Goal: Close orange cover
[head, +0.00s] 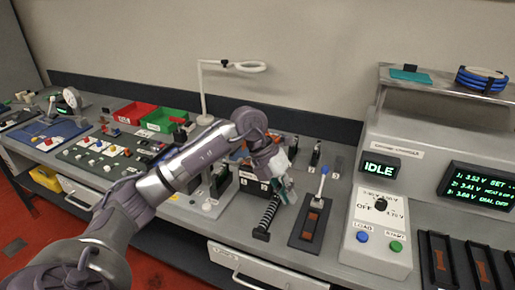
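My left arm reaches in from the lower left across the bench. My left gripper (286,188) is above a black ribbed handle (268,216) on the bench; its fingers are small and partly overlapped by the arm, so I cannot tell whether they are open or shut. A small orange part (244,150) shows behind the arm's wrist; it may be the orange cover, but most of it is hidden and I cannot tell how it stands. A black and white block (252,186) sits just left of the gripper. My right gripper is not in view.
A blue-tipped lever (322,184) stands on a dark plate right of the gripper. The tester (376,232) with a dial and an IDLE display (379,168) is further right. Red (135,112) and green (166,121) bins and a white lamp (204,90) stand behind.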

